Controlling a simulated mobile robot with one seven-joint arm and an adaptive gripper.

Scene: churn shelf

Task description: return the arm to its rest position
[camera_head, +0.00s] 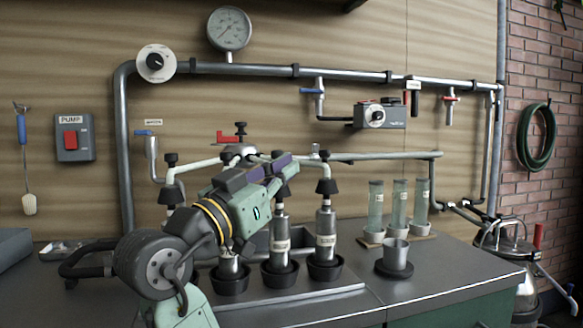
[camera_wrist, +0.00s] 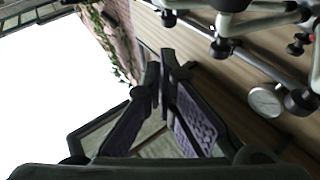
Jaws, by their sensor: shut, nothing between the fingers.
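My gripper (camera_head: 288,162) is raised in front of the pipework in the head view, pointing up and to the right. My green and grey arm is bent, with its elbow at the lower left. In the wrist view my gripper (camera_wrist: 166,62) has its dark, purple-padded fingers together at the tips, with nothing between them. In the head view it overlaps the black-capped taps above the metal cylinders (camera_head: 326,232). I cannot tell whether it touches any of them. It partly hides the pipes and the left cylinder behind it.
Several cylinders stand in black cups on the grey counter (camera_head: 420,278). A metal cup (camera_head: 396,254) and glass tubes (camera_head: 398,205) stand to the right. A gauge (camera_head: 229,29) and pipes (camera_head: 340,72) line the wall. The front right counter is clear.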

